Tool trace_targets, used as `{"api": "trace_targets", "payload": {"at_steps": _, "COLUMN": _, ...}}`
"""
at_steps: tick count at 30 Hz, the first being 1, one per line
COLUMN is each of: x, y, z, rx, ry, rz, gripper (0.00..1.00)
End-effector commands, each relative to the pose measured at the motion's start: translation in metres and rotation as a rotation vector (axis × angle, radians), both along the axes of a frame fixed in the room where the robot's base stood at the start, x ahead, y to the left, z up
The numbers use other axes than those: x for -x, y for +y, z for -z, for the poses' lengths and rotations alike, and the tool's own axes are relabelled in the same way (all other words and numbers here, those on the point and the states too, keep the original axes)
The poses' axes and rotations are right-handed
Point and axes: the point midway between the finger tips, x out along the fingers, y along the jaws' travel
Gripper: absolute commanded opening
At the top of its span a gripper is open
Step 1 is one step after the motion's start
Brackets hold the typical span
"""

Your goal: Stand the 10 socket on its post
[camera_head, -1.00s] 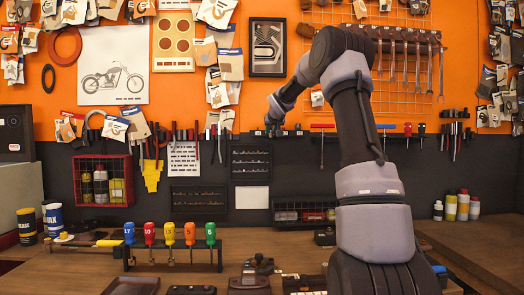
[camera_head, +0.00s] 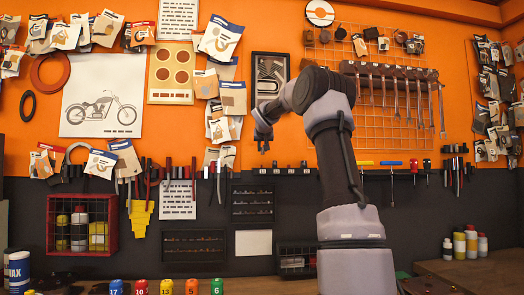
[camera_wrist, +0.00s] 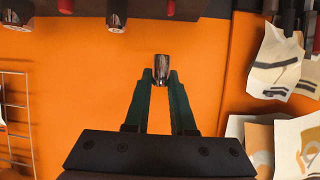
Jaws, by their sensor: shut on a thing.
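My gripper (camera_head: 263,146) is at the end of my raised arm, above the labelled rail (camera_head: 277,171) on the back wall. In the wrist view my gripper (camera_wrist: 161,80) is shut on a chrome socket (camera_wrist: 161,68), held between the fingertips. No size mark is readable on it. The rail (camera_wrist: 150,5) runs along the top of the wrist view, apart from the held socket. Another chrome socket (camera_wrist: 117,12) is on it, with red pieces (camera_wrist: 172,8) nearby. Which post is the 10 cannot be read.
Paper packets (camera_wrist: 275,60) hang at the right of the wrist view, and a wire grid (camera_wrist: 14,110) is at its left. In the head view, dark trays (camera_head: 252,202) are below the rail and screwdrivers (camera_head: 392,164) hang to its right. Orange wall is clear around my gripper.

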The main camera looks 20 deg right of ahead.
Motion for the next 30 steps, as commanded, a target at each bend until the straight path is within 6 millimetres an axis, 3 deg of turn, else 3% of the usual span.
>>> {"api": "trace_targets", "payload": {"at_steps": 18, "x": 0.000, "y": 0.000, "z": 0.038, "rx": 0.001, "ry": 0.000, "rz": 0.000, "gripper": 0.00}}
{"api": "trace_targets", "payload": {"at_steps": 30, "x": 0.000, "y": 0.000, "z": 0.044, "rx": 0.000, "ry": -0.001, "rz": 0.000, "gripper": 0.00}}
